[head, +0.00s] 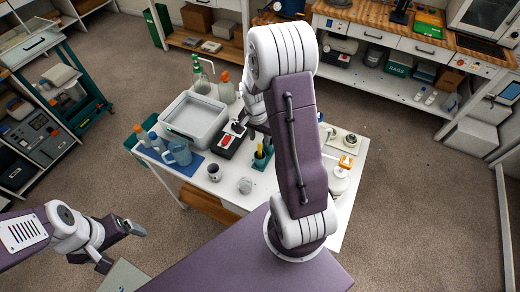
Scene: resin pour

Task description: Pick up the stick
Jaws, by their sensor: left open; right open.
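A small green holder (261,162) stands on the white table, with thin upright pieces in it, one of them yellow (260,150). One of these may be the stick, but they are too small to tell. My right gripper (252,130) is open and points down just above and behind the holder, near a dark device with a red part (228,141). My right arm hides part of this gripper and the middle of the table. My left gripper (120,246) is open and empty over the floor at the lower left, away from the table.
Shelving (30,145) stands at the left. The carpet around the table is largely clear.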

